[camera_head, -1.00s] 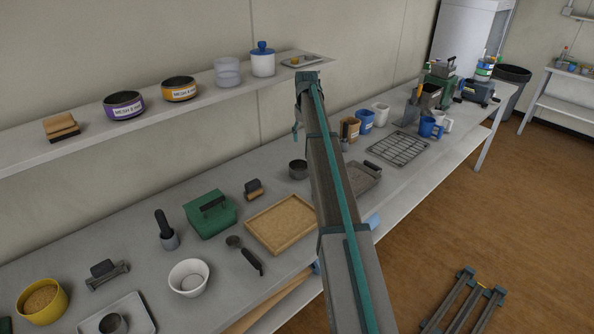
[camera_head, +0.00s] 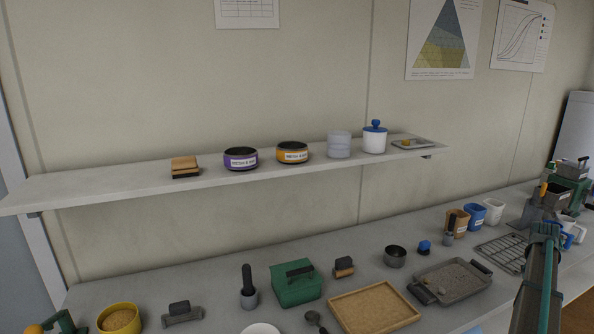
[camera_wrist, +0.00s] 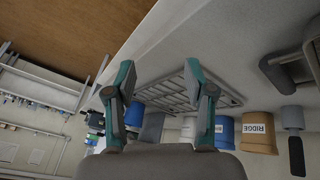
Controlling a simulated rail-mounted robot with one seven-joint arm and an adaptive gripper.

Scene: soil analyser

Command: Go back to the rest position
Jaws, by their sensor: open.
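My gripper (camera_wrist: 158,76) shows in the wrist view with its two fingers spread wide and nothing between them. It is open and apart from the bench things. A wire rack (camera_wrist: 222,92) lies beyond the right finger in that view. In the head view, part of my arm stands at the lower right, in front of the bench near the wire rack (camera_head: 503,252). The fingers cannot be made out there.
The bench holds a green box (camera_head: 298,288), a wooden tray (camera_head: 375,308), a grey pan (camera_head: 452,281) and several cups, including a blue one (camera_head: 475,215). A shelf (camera_head: 90,188) above carries sieves and a blue-lidded jar (camera_head: 374,139). Brown floor (camera_wrist: 70,25) shows clear in the wrist view.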

